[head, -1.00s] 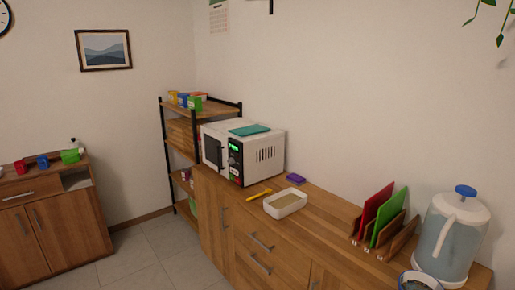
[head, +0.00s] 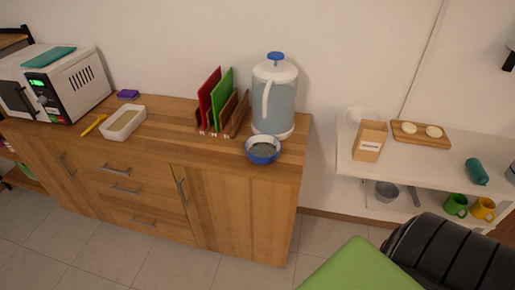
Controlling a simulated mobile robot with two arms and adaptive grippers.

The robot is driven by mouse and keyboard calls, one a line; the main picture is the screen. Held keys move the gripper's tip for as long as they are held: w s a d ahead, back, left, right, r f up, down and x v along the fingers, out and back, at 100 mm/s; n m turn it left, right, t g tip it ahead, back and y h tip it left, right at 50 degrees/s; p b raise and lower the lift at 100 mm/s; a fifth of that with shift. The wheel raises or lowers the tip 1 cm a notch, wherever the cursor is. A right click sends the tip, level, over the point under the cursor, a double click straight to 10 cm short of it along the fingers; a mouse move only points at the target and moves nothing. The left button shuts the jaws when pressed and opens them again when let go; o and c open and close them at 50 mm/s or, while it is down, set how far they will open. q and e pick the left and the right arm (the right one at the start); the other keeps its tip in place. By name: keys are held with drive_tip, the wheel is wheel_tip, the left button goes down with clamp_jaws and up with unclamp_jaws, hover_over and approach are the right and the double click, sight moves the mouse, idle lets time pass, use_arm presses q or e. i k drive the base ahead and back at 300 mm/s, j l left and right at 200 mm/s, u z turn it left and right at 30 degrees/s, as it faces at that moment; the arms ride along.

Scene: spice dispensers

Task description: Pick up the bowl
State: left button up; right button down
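A blue bowl (head: 262,150) with a greyish inside stands upright near the front right edge of the wooden cabinet top, in the head view. It is just in front of the water dispenser (head: 275,98). What it holds, if anything, is too small to tell. Neither of my grippers shows in the head view.
On the wooden cabinet (head: 170,120) stand cutting boards in a rack (head: 218,100), a white tray (head: 123,122), a yellow tool (head: 94,125) and a microwave (head: 58,85). A white shelf unit (head: 345,160) is to the right. A green surface (head: 360,268) and black padded piece (head: 435,250) are lower right. Floor before the cabinet is clear.

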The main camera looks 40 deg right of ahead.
sight(262, 149)
drive_tip(key=z, duration=1.25)
drive_tip(key=i+l, duration=0.1)
drive_tip(key=l, duration=0.45)
drive_tip(key=u, duration=0.05)
